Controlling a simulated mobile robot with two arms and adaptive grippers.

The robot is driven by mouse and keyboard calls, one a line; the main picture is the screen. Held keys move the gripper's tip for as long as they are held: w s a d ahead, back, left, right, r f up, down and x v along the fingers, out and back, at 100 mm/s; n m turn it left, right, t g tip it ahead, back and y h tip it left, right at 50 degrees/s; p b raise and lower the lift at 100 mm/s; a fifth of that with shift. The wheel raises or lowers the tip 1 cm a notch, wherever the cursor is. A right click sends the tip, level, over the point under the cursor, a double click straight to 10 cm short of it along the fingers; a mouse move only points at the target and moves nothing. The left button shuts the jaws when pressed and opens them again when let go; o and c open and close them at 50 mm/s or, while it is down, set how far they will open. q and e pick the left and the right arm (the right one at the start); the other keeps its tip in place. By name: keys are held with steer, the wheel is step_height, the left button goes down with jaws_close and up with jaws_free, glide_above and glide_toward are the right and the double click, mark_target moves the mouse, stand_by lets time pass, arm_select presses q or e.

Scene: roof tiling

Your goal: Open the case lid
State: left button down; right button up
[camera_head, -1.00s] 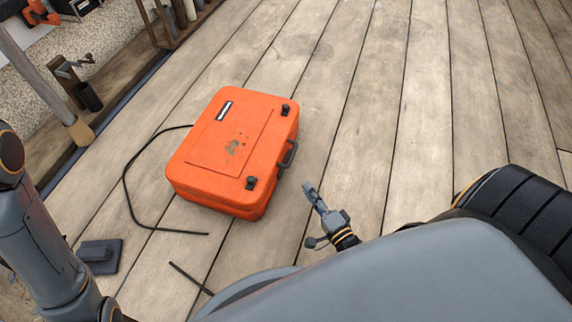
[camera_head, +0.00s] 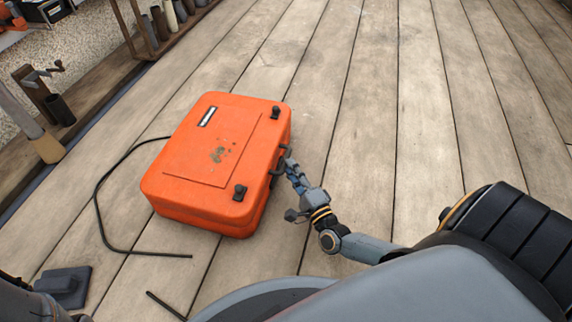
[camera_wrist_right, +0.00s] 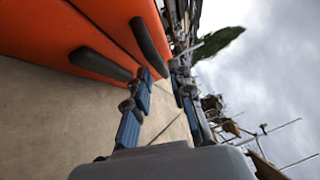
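The orange case (camera_head: 215,160) lies flat on the planks with its lid shut. It has two dark latches on its front edge, a near one (camera_head: 239,192) and a far one (camera_head: 276,112), and a dark handle (camera_head: 278,160) between them. My right gripper (camera_head: 290,165) is at the case's front side, by the handle. In the right wrist view the fingers (camera_wrist_right: 162,92) are apart with nothing seen between them, and the orange case (camera_wrist_right: 75,35) with dark parts shows beside one finger. Whether a finger touches the case cannot be told. My left gripper is out of view.
A black cable (camera_head: 105,215) curves on the planks left of the case. A dark flat block (camera_head: 65,287) lies at the lower left. A wooden rack with tubes (camera_head: 160,25) stands at the upper left. The plank floor (camera_head: 400,120) right of the case is clear.

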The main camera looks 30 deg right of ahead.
steer(key=shift+w+d+r+b, duration=0.15)
steer(key=shift+w+b, duration=0.15)
steer(key=shift+w, duration=0.65)
steer(key=shift+w+r+b, duration=0.1)
steer(key=shift+w+b, duration=0.15)
steer(key=shift+w, duration=0.65)
jaws_close()
